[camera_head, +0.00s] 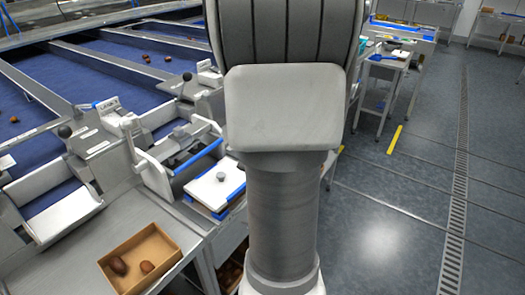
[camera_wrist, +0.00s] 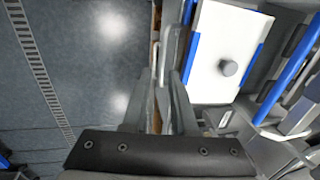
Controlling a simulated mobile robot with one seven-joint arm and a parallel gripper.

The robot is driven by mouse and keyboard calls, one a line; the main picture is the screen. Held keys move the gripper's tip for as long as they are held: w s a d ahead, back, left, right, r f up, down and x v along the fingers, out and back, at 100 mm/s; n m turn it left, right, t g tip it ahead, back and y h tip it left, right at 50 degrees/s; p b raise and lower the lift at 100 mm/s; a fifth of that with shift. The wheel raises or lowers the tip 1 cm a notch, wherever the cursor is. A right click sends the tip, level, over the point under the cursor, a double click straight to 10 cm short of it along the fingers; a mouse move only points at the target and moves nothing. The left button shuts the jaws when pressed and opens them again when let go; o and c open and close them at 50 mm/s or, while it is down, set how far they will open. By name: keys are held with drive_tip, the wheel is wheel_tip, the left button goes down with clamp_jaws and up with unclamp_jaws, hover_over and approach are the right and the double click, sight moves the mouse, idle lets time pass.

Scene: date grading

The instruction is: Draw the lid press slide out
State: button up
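The lid press slide appears to be the white plate with blue side strips and a grey round knob. In the head view the white plate (camera_head: 213,187) lies at the end of the bench, left of my arm. In the wrist view the white plate (camera_wrist: 215,35) fills the upper right, with the knob (camera_wrist: 228,68) on it. A thin pale U-shaped handle (camera_wrist: 161,62) stands along the plate's left side. My gripper (camera_wrist: 157,88) is open, its two fingers apart near the handle's lower end. I cannot tell whether they touch it. My arm hides the gripper in the head view.
A cardboard box (camera_head: 112,258) with dates stands on the metal bench at lower left. Blue conveyor lanes (camera_head: 130,62) with a few dates run behind. The grey floor at right is open, with a drain grate (camera_head: 458,190). Side tables (camera_head: 385,60) stand farther back.

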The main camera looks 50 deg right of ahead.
wheel_tip(320, 180, up, 13)
drive_tip(key=s+p, duration=0.2)
drive_tip(key=shift+s+d+f, duration=0.2)
drive_tip(key=shift+s, duration=0.05)
